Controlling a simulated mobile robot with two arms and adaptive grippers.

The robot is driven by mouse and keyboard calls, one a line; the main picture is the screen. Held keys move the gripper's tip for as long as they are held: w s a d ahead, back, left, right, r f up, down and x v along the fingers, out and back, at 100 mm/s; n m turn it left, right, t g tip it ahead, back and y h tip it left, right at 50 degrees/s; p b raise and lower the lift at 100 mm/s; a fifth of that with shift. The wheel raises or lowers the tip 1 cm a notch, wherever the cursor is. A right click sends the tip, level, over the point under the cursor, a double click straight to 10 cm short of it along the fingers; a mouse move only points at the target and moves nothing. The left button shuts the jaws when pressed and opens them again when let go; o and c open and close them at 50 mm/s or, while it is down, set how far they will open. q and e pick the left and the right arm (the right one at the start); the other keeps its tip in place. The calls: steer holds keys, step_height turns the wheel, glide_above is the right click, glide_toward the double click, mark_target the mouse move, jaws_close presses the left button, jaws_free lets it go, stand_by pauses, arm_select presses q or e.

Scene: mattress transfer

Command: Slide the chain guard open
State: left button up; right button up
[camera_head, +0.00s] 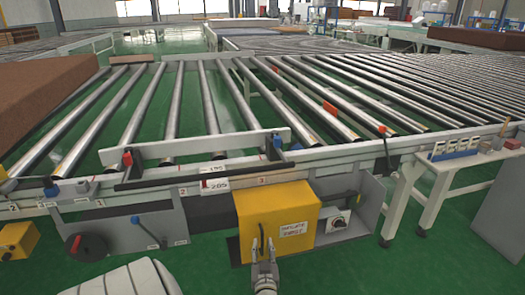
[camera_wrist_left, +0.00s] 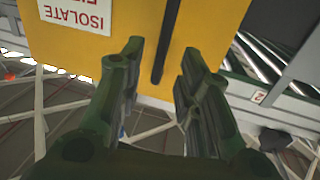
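The chain guard (camera_head: 285,205) is a yellow box-shaped cover on the front of the roller conveyor, with a white "ISOLATE FIRST" label (camera_head: 293,229). In the left wrist view the yellow guard (camera_wrist_left: 220,25) fills the upper middle, with a dark bar-like handle (camera_wrist_left: 166,45) on its face. My left gripper (camera_head: 266,248) is in front of the guard's lower left part. In the wrist view its green-black fingers (camera_wrist_left: 160,62) are open, one on each side of the handle's line. I cannot tell whether they touch it. My right gripper is not in view.
A grey open housing with a dial (camera_head: 338,222) is right of the guard. A white bench (camera_head: 443,168) stands at right. Steel rollers (camera_head: 210,100) lie behind. Green floor is free in front.

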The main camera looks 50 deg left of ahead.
arm_select(q)
steer(key=v, duration=0.7)
steer(key=shift+s+d, duration=0.15)
steer(key=shift+d, duration=0.05)
